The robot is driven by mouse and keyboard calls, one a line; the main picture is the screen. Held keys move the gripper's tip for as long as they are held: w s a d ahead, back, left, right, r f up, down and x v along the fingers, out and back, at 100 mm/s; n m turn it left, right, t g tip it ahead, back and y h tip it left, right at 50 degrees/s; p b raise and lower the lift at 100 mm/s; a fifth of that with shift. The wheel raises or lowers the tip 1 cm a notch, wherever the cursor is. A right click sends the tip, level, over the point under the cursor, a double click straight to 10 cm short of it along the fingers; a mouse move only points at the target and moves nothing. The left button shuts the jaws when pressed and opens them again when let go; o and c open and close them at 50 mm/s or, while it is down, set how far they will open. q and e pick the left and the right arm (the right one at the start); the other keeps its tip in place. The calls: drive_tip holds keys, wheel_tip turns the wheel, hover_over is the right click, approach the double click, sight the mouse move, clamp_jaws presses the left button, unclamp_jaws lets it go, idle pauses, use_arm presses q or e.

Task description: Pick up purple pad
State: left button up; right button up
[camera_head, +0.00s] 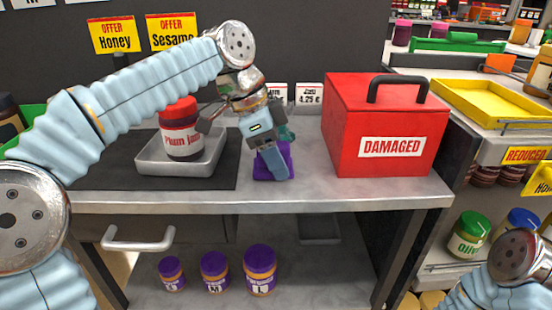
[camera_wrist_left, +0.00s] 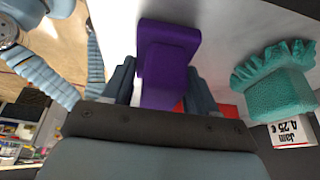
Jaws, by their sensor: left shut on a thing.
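The purple pad (camera_head: 261,172) is at the front middle of the grey counter, just left of the red box. My left gripper (camera_head: 272,168) reaches down onto it and partly hides it. In the left wrist view the purple pad (camera_wrist_left: 168,50) has a wide flat base and a narrower block, which stands between the two fingers of my left gripper (camera_wrist_left: 160,88). The gripper is shut on that block. I cannot tell whether the pad's base touches the counter. Part of my right arm shows at the lower right, but its gripper is out of the picture.
A red box labelled DAMAGED (camera_head: 385,130) stands close on the right. A Plum Jam jar (camera_head: 181,135) sits in a grey tray (camera_head: 190,168) on the left. A teal ruffled thing (camera_wrist_left: 275,85) and price cards (camera_head: 308,97) are behind. Purple-lidded jars (camera_head: 214,272) stand on the shelf below.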

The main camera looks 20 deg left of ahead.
sight(279, 146)
use_arm(q)
drive_tip(key=r, duration=0.3)
drive_tip(key=shift+s+r, duration=0.2)
drive_tip(key=shift+s, duration=0.05)
drive_tip(key=s+r, duration=0.9)
drive_tip(key=s, duration=0.4)
drive_tip(key=shift+s+d, duration=0.15)
drive_tip(key=shift+s, duration=0.1)
